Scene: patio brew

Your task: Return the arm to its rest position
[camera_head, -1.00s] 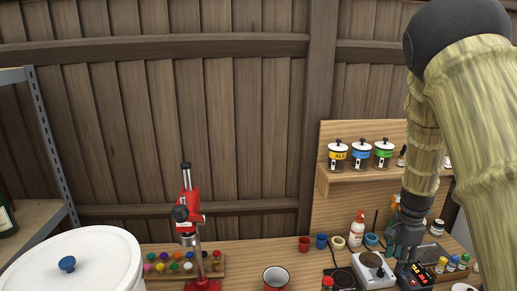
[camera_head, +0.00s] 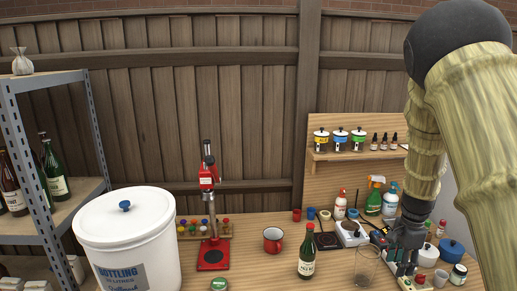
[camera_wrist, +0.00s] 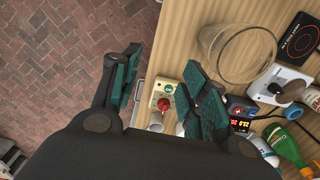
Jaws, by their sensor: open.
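My gripper (camera_head: 404,246) hangs from my arm at the right of the head view, over the right part of the wooden bench (camera_head: 265,228). In the wrist view my gripper (camera_wrist: 163,88) has its dark green finger pads apart, with nothing held between them. Below and between the fingers shows a small pale box with a red knob (camera_wrist: 166,103), near the bench edge. A clear glass (camera_head: 367,266) stands just left of the gripper; it also shows in the wrist view (camera_wrist: 240,50). Part of the bench is hidden behind my arm.
A green bottle (camera_head: 306,256), a red mug (camera_head: 273,240) and a red capping press (camera_head: 212,250) stand on the bench. A white bucket (camera_head: 128,235) and a metal shelf with bottles (camera_head: 85,122) are at left. Spray bottles (camera_head: 374,198) and a blue pot (camera_head: 452,250) crowd the right.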

